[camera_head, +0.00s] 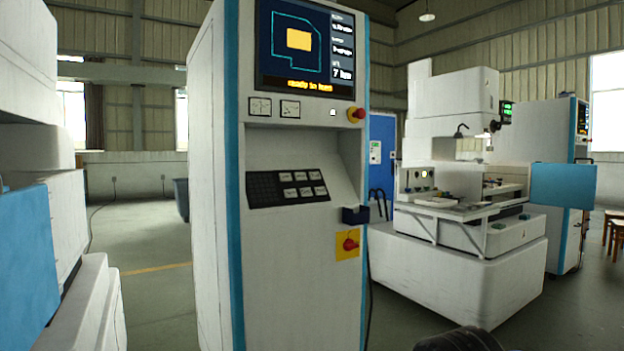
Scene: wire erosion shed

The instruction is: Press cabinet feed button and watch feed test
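The control cabinet (285,270) stands upright at the centre, white with blue edges. Its screen (305,40) is lit, with a cyan outline, a yellow block and an orange text line at the bottom. Below it a sloped black panel (287,188) holds a dark keypad and several pale buttons (303,184). Their labels are too small to read, so I cannot tell which is the feed button. My gripper is not in view; a dark rounded shape shows at the bottom edge, probably part of my arm.
A red switch on a yellow plate (348,245) sits low on the cabinet; a dark blue box (355,215) juts from its right edge. A white erosion machine (460,265) stands right. Another white and blue machine (25,250) is close on the left. Floor (155,290) shows between.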

